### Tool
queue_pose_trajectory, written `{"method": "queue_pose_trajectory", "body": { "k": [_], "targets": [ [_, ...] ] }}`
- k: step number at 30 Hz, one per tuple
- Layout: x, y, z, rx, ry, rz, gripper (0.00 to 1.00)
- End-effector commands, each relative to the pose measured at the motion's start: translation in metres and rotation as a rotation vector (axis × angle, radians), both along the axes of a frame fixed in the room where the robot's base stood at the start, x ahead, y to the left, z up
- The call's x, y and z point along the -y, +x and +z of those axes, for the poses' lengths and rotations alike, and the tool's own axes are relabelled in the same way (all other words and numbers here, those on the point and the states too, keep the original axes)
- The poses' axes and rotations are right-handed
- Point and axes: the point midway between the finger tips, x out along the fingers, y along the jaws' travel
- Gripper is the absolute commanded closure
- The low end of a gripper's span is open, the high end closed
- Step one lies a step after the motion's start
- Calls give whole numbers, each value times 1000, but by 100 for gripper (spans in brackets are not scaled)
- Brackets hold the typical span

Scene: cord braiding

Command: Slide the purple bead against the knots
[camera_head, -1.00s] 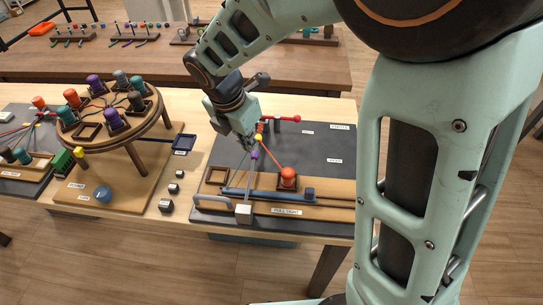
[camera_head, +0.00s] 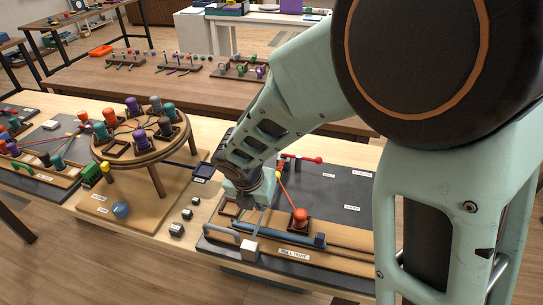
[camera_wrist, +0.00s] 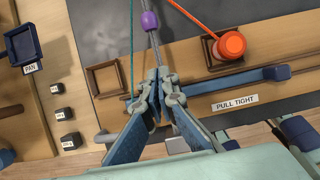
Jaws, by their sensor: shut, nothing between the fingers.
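The purple bead (camera_wrist: 149,21) is on a grey cord at the top of the wrist view. The cord runs down from it toward my gripper (camera_wrist: 160,76), whose fingertips are together and empty. The bead is apart from the fingertips, above them in the picture. The knots are not visible in the wrist view, and in the head view my arm hides the bead and the knots.
An orange-red bobbin (camera_wrist: 230,45) stands in a square holder with an orange cord leading from it. An empty square holder (camera_wrist: 103,79) lies to the left. A blue bar (camera_wrist: 225,82) crosses the board near the PULL TIGHT label (camera_wrist: 235,103). A round stand (camera_head: 140,146) with bobbins stands left.

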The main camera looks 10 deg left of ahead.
Motion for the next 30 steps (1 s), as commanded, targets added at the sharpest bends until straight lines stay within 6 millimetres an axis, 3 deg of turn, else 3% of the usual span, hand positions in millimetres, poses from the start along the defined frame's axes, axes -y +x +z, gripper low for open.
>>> {"method": "queue_pose_trajectory", "body": {
  "k": [1,5,12,26,30],
  "targets": [
    [1,3,-15,-4,-3,2,100],
    [2,13,-39,-2,-2,1,100],
    [7,46,-31,0,0,-2,100],
    [8,53,-31,0,0,-1,100],
    [9,65,-28,0,-1,-4,100]
  ]
}}
